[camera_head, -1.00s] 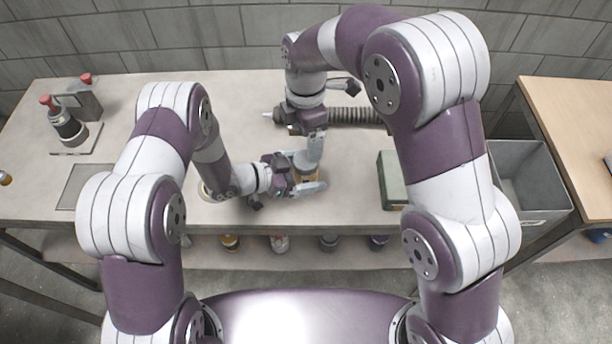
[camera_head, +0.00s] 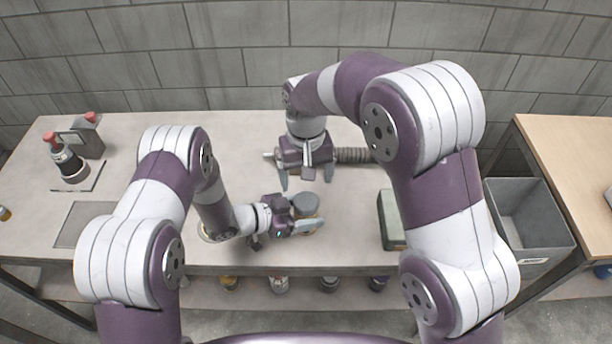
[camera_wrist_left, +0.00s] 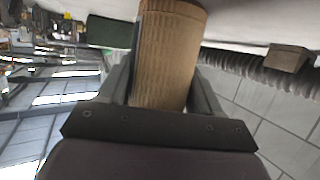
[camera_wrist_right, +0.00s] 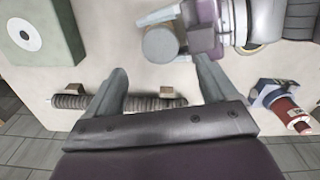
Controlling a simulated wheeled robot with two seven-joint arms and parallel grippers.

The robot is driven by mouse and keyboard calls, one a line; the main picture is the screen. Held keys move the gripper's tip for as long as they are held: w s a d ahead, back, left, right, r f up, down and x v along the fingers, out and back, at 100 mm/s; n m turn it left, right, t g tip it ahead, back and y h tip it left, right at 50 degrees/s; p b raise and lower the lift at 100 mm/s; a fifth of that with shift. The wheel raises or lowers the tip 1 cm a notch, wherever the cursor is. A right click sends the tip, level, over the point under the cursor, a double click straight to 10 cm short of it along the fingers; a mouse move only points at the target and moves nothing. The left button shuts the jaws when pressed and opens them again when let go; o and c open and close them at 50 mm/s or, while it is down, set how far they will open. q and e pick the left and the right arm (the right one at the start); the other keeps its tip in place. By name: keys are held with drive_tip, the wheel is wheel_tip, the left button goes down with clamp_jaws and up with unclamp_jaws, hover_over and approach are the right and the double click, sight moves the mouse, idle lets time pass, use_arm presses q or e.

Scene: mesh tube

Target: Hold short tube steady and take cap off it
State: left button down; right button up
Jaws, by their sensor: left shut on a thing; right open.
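The short tube (camera_wrist_left: 165,60) is brown and ribbed, and stands upright on the table in the left wrist view. In the head view a round grey cap (camera_head: 306,203) shows on its upper end; it also shows in the right wrist view (camera_wrist_right: 160,44). My left gripper (camera_head: 309,215) is shut around the tube's side, one finger on each side. My right gripper (camera_head: 306,178) is open and empty, behind the tube and apart from the cap. The cap's edge against the tube is partly hidden by my left fingers.
A dark corrugated hose (camera_head: 358,156) on supports lies behind. A green box (camera_head: 391,220) stands to the right. A red-topped bottle (camera_head: 68,162) stands at the far left. A grey bin (camera_head: 527,225) stands beyond the table's right end. The table between tube and green box is clear.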

sight(305, 200)
drive_tip(key=m, duration=0.7)
drive_tip(key=shift+m, duration=0.4)
drive_tip(key=m, duration=0.8)
drive_tip(key=shift+f, duration=0.1)
wheel_tip(305, 200, down, 8)
drive_tip(key=shift+r, duration=0.1)
drive_tip(key=c, duration=1.1)
drive_tip(key=n, duration=0.6)
drive_tip(key=o, duration=1.1)
drive_tip(key=shift+o, duration=0.2)
